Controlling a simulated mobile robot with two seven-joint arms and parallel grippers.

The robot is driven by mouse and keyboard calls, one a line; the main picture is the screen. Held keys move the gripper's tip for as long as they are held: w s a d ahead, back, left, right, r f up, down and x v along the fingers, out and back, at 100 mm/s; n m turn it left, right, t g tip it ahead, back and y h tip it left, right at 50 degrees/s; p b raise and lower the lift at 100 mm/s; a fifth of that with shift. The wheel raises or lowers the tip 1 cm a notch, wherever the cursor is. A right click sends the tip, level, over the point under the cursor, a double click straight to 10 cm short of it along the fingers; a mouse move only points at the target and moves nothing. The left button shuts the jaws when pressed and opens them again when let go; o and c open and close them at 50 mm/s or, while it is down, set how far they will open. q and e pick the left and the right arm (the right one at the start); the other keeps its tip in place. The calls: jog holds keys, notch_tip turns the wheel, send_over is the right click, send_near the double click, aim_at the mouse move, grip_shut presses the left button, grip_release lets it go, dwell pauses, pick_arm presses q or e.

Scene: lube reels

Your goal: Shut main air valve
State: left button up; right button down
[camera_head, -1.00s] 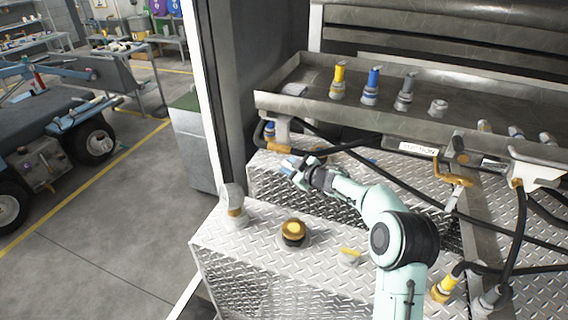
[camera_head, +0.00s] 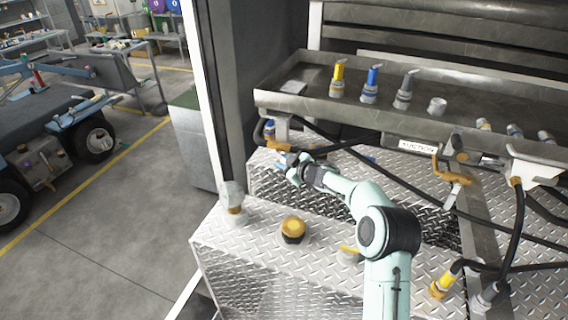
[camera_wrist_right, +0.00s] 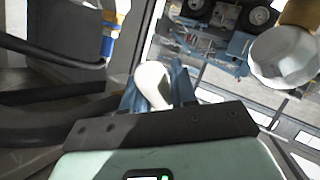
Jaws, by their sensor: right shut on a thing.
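My right gripper (camera_head: 284,161) is at the left end of the diamond-plate deck, below the grey tray's front edge. In the right wrist view, its blue fingers (camera_wrist_right: 160,85) are shut on a pale, rounded handle (camera_wrist_right: 152,82). I cannot tell from the views whether this handle is the main air valve's. An orange lever fitting (camera_head: 277,146) sits just above the gripper in the head view. Another orange valve lever (camera_head: 452,178) hangs further right. The left gripper is not in view.
The grey tray (camera_head: 290,103) holds several coloured nozzles. Black hoses (camera_head: 400,185) run behind my right arm. A brass-coloured cap (camera_head: 293,227) and a clear-topped fitting (camera_head: 233,204) stand on the front diamond-plate box (camera_head: 265,245).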

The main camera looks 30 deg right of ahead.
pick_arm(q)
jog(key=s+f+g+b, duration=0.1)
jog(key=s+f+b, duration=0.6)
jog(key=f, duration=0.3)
pick_arm(e)
jog(key=shift+w+a+f+m+t+y, duration=0.15)
jog(key=shift+w+a+m+t+y, duration=0.15)
jog(key=shift+m+t, duration=0.45)
jog(key=shift+w+a+f+m+t+y, duration=0.15)
jog(key=shift+w+a+m+t+y, duration=0.15)
jog(key=shift+t, duration=0.9)
jog(key=shift+w+a+f+m+t+y, duration=0.2)
jog(key=shift+w+m+t, duration=0.3)
jog(key=shift+t, duration=0.45)
pick_arm(q)
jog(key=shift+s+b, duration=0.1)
jog(key=shift+b, duration=0.2)
pick_arm(e)
jog(key=shift+s, duration=0.1)
jog(key=shift+r, duration=0.1)
jog(key=c, duration=1.3)
grip_release()
jog(key=shift+o, duration=0.2)
